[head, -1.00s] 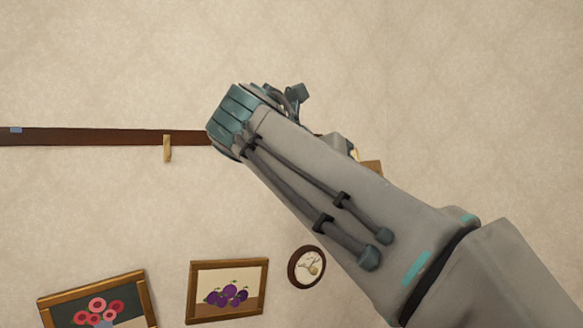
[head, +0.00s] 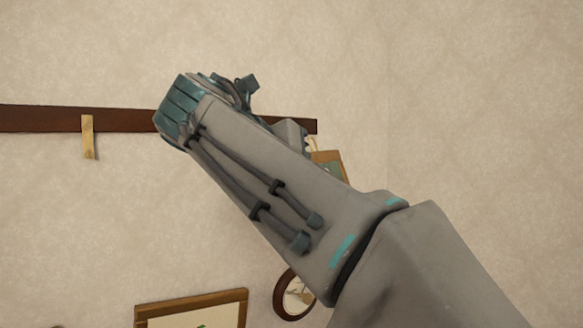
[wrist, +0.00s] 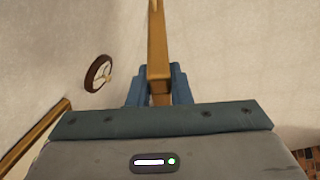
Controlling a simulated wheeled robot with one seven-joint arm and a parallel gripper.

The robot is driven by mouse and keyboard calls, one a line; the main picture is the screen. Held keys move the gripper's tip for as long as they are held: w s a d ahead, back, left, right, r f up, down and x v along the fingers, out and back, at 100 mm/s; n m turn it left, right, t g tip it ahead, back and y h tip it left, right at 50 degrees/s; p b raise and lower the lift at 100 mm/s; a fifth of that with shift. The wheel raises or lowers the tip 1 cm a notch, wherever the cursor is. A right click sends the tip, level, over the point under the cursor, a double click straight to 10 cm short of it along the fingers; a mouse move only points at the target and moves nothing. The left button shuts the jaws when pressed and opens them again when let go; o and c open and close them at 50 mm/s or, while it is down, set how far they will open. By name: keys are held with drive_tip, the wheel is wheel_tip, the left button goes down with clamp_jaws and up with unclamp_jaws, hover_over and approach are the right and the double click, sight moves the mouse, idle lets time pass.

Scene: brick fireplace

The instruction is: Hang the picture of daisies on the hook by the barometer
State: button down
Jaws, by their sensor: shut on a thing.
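My gripper (wrist: 158,88) is shut on the edge of a wooden-framed picture (wrist: 157,45), which the wrist view shows edge-on. A corner of a framed picture with a greenish face (head: 329,164) and a pale loop (head: 312,145) shows past my arm in the head view. Its painted motif cannot be made out. My arm hides most of it. The round dial, seemingly the barometer (head: 294,296), hangs on the wall below my arm and shows left of the held picture in the wrist view (wrist: 98,73). A pale hook (head: 88,137) hangs on the dark rail (head: 40,118).
The rail ends just right of my wrist. Another framed picture (head: 190,308) hangs low on the wall, left of the dial. A wooden frame edge (wrist: 35,135) shows at lower left in the wrist view. Right of the rail, the wall (head: 460,110) is bare.

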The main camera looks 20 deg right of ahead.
drive_tip(key=shift+s, duration=0.2)
drive_tip(key=shift+r+p, duration=0.1)
drive_tip(key=shift+p, duration=0.3)
drive_tip(key=w+a+f+p, duration=0.1)
drive_tip(key=w+a, duration=0.3)
drive_tip(key=w, duration=0.8)
drive_tip(key=shift+w+f, duration=0.2)
drive_tip(key=shift+f, duration=0.35)
idle(0.6)
idle(0.6)
